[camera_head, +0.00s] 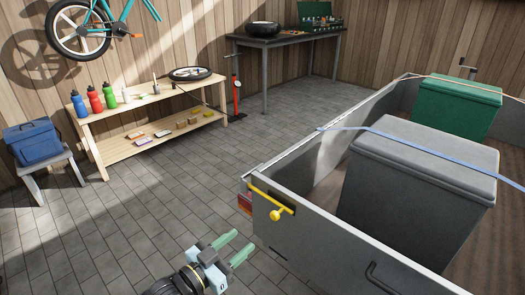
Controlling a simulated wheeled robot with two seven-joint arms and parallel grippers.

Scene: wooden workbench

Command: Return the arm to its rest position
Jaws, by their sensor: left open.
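My left gripper (231,246) is at the bottom centre of the head view, over the tiled floor. Its two green fingers are spread apart with nothing between them. It is left of the trailer (335,248) and apart from it. A yellow latch handle (270,200) sits on the trailer's near corner, up and to the right of the gripper. My right gripper does not show.
The trailer holds a grey box (410,185) under a blue strap and a green box (455,105). A wooden bench (150,145) with bottles stands at the wall. A blue bag (35,143) rests on a stool. The floor between is clear.

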